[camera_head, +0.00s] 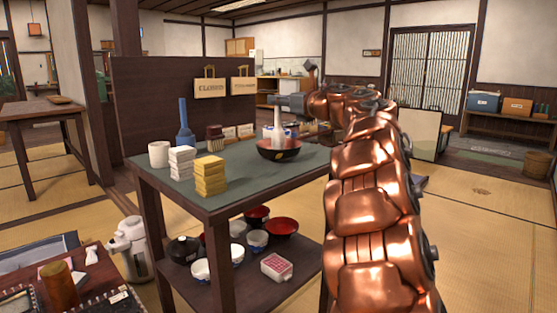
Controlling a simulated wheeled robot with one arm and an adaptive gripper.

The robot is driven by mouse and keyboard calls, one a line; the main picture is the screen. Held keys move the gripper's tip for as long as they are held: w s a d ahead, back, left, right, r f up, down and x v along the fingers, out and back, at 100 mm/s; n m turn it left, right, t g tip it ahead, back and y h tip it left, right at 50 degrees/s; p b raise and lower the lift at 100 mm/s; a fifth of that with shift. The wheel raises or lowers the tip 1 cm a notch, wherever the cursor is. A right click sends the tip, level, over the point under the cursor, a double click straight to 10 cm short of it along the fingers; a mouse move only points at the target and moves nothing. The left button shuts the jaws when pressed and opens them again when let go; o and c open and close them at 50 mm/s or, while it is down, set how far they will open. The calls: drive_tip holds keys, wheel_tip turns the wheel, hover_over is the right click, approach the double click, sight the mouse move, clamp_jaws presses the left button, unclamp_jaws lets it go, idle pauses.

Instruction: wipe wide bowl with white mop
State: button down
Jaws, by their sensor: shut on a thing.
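The wide bowl (278,154), dark outside with a reddish inside, stands near the back right edge of the green-topped table (240,178). The white mop (277,120) is upright over the bowl, its lower end inside the rim. Whether the mop touches the bowl's inner surface cannot be told. My gripper (279,101) is at the mop's upper part, above the bowl, and is shut on it. My copper arm comes in from the right; the fingertips are small and partly unclear.
A blue-handled tool (184,125), a white cup (159,154), a white stack (182,163) and yellow blocks (210,176) stand on the table's left. A dark brush-like item (214,138) stands behind them. A dark partition (150,95) rises behind.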

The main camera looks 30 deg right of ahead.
drive_tip(key=m+h, duration=0.1)
drive_tip(key=h, duration=0.1)
drive_tip(key=m+h, duration=0.1)
drive_tip(key=h, duration=0.1)
drive_tip(key=m+h, duration=0.1)
drive_tip(key=shift+a+m+h, duration=0.25)
drive_tip(key=shift+m+h, duration=0.05)
drive_tip(key=shift+h, duration=0.1)
drive_tip(key=m+h+p, duration=0.1)
drive_tip(key=m+h, duration=0.1)
drive_tip(key=h, duration=0.1)
drive_tip(key=shift+w+r+g+p, duration=0.1)
drive_tip(key=shift+r+g+p, duration=0.1)
drive_tip(key=shift+g+p, duration=0.15)
drive_tip(key=shift+d+f+m+h, duration=0.1)
drive_tip(key=shift+f+m+h, duration=0.1)
drive_tip(key=shift+m+h, duration=0.15)
